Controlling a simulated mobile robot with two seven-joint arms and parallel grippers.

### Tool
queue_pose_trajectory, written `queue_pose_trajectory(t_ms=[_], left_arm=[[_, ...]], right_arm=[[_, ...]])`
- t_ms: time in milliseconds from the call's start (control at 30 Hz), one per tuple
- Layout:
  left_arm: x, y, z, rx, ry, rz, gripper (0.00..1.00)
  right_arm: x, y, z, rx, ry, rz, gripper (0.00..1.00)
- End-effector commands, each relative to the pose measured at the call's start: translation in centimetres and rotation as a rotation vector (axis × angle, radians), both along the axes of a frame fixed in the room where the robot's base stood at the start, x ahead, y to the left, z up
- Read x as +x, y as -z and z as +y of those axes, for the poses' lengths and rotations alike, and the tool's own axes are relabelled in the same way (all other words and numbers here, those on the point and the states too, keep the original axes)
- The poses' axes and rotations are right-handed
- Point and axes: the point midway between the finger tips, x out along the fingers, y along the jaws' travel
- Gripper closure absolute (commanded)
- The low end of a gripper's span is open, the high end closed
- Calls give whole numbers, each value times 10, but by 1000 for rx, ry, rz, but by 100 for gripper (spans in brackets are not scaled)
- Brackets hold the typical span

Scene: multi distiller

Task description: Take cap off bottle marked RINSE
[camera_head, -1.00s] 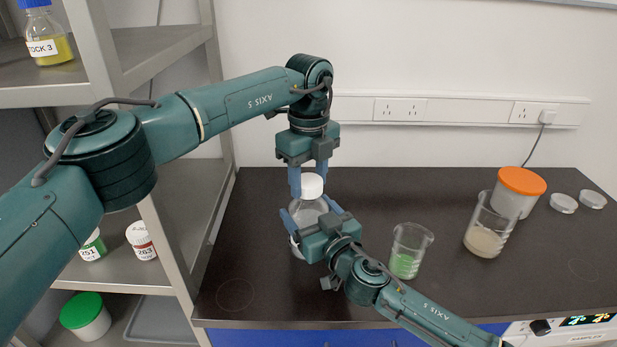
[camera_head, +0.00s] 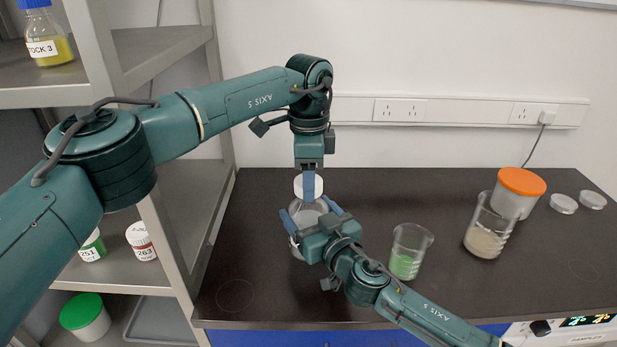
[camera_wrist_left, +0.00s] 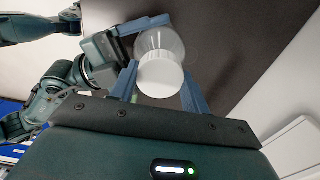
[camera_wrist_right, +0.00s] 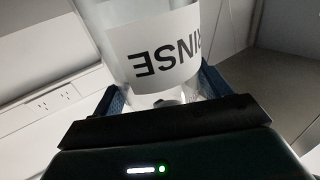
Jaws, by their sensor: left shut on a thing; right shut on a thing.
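The clear bottle (camera_head: 300,214) stands upright on the dark bench, partly covered by my grippers. In the right wrist view its white label (camera_wrist_right: 165,55) reads RINSE, upside down. My right gripper (camera_head: 312,213) is shut around the bottle's body from the front. The white cap (camera_head: 298,187) is at the top of the bottle; the left wrist view shows the cap (camera_wrist_left: 160,78) between the two blue fingers. My left gripper (camera_head: 308,190) points down from above and is shut on the cap. I cannot tell whether the cap is loose on the neck.
To the right stand a beaker of green liquid (camera_head: 404,266), a beaker of beige stuff (camera_head: 484,242) and an orange-lidded jar (camera_head: 519,188). Metal shelving (camera_head: 172,215) stands left. The bench's left front is clear.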

Motion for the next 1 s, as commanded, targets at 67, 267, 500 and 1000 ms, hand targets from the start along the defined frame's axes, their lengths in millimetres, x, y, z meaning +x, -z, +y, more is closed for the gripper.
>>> queue_pose_trajectory(t_ms=[67,267,500,1000], left_arm=[[0,0,0,0,1,0,81],[0,-3,0,0,1,0,81],[0,-12,0,0,1,-1,81],[0,-22,0,0,2,0,81]], right_arm=[[0,1,-1,-2,1,1,87],[0,1,0,-2,1,1,87],[0,1,0,-2,1,1,87],[0,1,0,-2,1,1,87]])
